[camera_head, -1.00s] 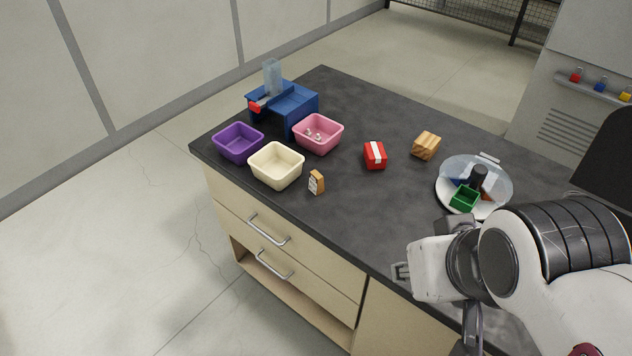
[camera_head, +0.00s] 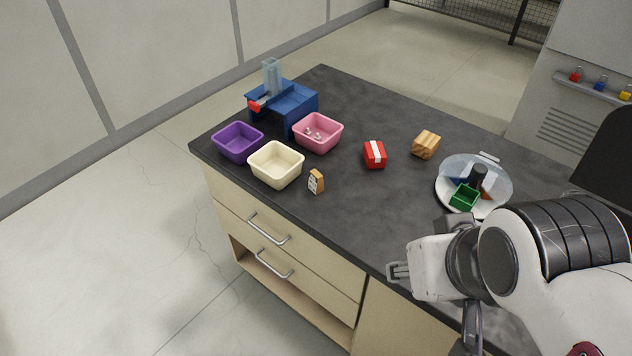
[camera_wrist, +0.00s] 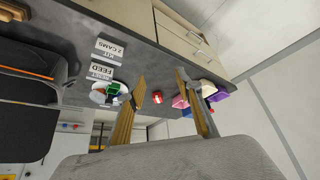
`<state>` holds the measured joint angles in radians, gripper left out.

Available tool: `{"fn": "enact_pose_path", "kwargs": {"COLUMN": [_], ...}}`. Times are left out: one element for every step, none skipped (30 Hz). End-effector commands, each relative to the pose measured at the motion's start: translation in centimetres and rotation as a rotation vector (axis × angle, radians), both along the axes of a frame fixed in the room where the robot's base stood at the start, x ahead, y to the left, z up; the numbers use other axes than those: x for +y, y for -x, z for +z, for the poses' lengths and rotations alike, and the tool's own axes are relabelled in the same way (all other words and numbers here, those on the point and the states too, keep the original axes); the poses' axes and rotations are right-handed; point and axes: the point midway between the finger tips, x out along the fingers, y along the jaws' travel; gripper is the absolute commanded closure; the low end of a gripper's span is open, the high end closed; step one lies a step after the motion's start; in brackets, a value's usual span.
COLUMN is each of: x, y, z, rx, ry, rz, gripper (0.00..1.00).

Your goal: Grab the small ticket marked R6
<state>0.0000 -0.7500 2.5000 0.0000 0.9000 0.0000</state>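No ticket with a readable R6 mark shows in either view. A small orange-brown piece with a white, marked face (camera_head: 316,182) stands near the counter's front edge, beside the cream bin; its marking is too small to read. My gripper (camera_head: 398,271) is at the counter's front edge in the head view, well to the right of that piece. In the wrist view my gripper (camera_wrist: 164,108) has its two fingers spread wide with nothing between them. White printed labels (camera_wrist: 105,60) lie on the counter in the wrist view, reading KIT 2 CAMS and RESET FEED.
Purple (camera_head: 238,142), cream (camera_head: 276,166) and pink (camera_head: 318,133) bins stand at left. Behind is a blue stand (camera_head: 290,100). A red box (camera_head: 375,154), a wooden block (camera_head: 426,145) and a white plate (camera_head: 446,204) with several parts stand rightward. The middle counter is mostly clear.

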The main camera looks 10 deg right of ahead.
Motion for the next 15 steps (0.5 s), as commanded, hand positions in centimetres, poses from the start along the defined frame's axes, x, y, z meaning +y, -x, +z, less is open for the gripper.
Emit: {"fn": "enact_pose_path", "kwargs": {"x": [0.0, 0.0, 0.0, 0.0, 0.0, 0.0, -0.1, -0.1, -0.2, -0.2, -0.3, -0.5, -0.6, -0.8, -1.0], "y": [0.0, 0.0, 0.0, 0.0, 0.0, -0.1, -0.2, -0.3, -0.5, -0.7, -0.9, -1.4, -1.7, -2.2, -2.8], "z": [0.0, 0.0, 0.0, 0.0, 0.0, 0.0, 0.0, 0.0, 0.0, 0.0, 0.1, 0.1, 0.1, 0.1, 0.1], "rx": [0.000, 0.000, 0.000, 0.000, 0.000, -0.001, -0.001, -0.002, -0.005, -0.007, -0.010, -0.014, -0.019, -0.025, -0.031], "ry": [0.000, 0.000, 0.000, 0.000, 0.000, 0.001, 0.002, 0.003, 0.005, 0.008, 0.011, 0.015, 0.020, 0.025, 0.033], "rz": [0.000, 0.000, 0.000, 0.000, 0.000, 0.000, -0.001, -0.001, -0.001, -0.002, -0.003, -0.004, -0.005, -0.006, -0.006], "gripper": [0.65, 0.65, 0.65, 0.65, 0.65, 0.65, 0.65, 0.65, 0.65, 0.65, 0.65, 0.65, 0.65, 0.65, 0.65]}}
